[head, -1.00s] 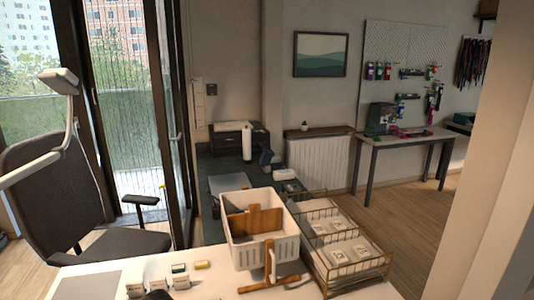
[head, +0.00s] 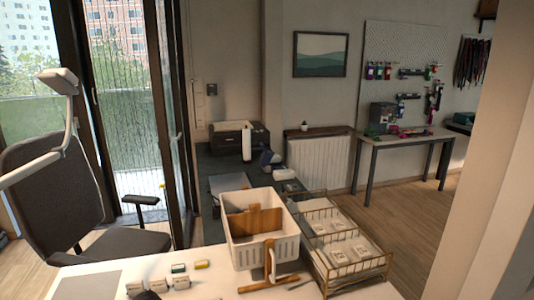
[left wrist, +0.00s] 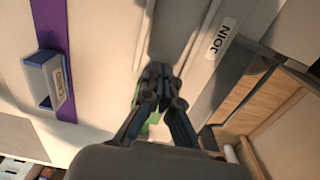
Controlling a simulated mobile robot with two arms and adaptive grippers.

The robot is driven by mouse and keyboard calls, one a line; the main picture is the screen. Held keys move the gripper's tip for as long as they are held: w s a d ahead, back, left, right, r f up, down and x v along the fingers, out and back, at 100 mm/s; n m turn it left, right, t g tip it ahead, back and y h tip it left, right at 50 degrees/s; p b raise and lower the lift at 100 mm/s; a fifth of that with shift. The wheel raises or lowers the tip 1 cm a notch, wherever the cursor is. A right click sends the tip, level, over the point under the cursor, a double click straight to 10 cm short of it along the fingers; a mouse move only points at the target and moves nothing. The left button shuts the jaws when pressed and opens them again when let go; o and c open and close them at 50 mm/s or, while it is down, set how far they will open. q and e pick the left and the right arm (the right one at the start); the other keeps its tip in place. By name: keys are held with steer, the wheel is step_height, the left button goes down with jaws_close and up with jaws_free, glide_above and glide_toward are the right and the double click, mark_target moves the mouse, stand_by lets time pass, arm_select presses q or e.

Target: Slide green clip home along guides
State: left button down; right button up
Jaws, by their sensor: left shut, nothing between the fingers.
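My left gripper (left wrist: 160,76) is in the middle of the left wrist view, its fingers shut together with nothing between them. A green piece, likely the green clip (left wrist: 152,122), shows in part behind and between the fingers. The fingers hide most of it, so I cannot tell whether they touch it. A pale channel with raised edges (left wrist: 205,42), likely the guides, runs up from the fingertips, beside a white label reading JOIN (left wrist: 222,38). My right gripper is in neither view.
In the left wrist view, a grey labelled holder (left wrist: 45,78) sits on a purple strip (left wrist: 54,30) at left, and a wooden-edged box (left wrist: 268,110) stands at right. The head view shows a white basket (head: 262,255) and a wire tray (head: 357,268) on the table.

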arm_select(q)
steer(key=shift+r, duration=0.1)
steer(key=shift+w+d+r+p, duration=0.15)
steer(key=shift+d+r+p, duration=0.35)
steer(key=shift+r, duration=0.3)
steer(key=shift+w+d+r+p, duration=0.1)
steer(key=shift+d+r+p, duration=0.35)
steer(key=shift+r, duration=0.35)
steer(key=shift+w+d+r+p, duration=0.15)
steer(key=shift+d+r+p, duration=0.35)
steer(key=shift+r, duration=0.3)
steer(key=shift+s+f, duration=0.1)
